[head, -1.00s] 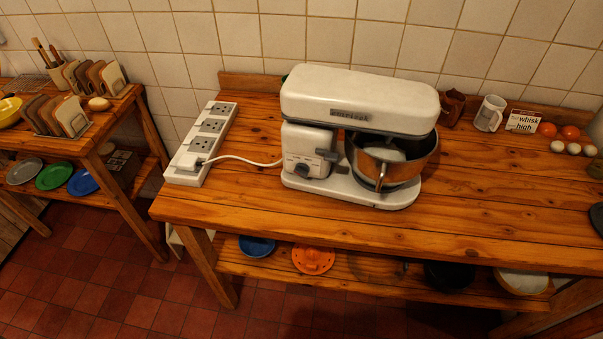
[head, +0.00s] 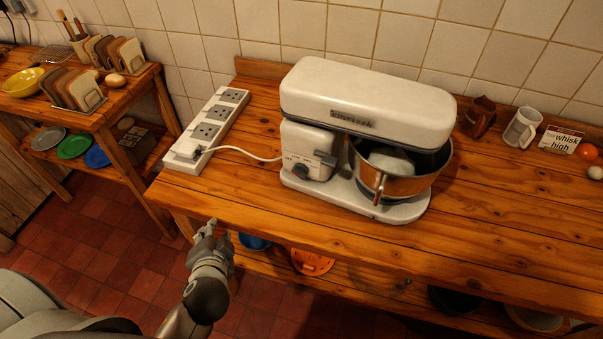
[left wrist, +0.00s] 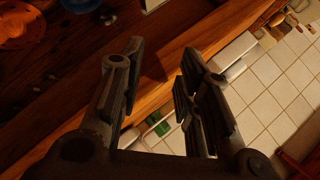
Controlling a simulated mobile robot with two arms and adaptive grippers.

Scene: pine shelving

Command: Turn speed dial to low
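The white stand mixer (head: 365,105) stands on the wooden counter, its steel bowl (head: 400,175) under the right end of its head. The dark speed dial (head: 300,170) is on the front of its base, at the lower left; its exact setting is too small to read. My left gripper (head: 208,232) is in front of the counter's near left edge, left of and nearer than the dial, well apart from it. In the left wrist view my left gripper (left wrist: 160,65) has its fingers spread with nothing between them. My right gripper is not in view.
A white power strip (head: 208,130) lies left of the mixer, with a cable running toward it. A mug (head: 521,127) and a "whisk high" card (head: 560,140) stand at the back right. Orange and blue items sit on the lower shelf. The counter's front strip is clear.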

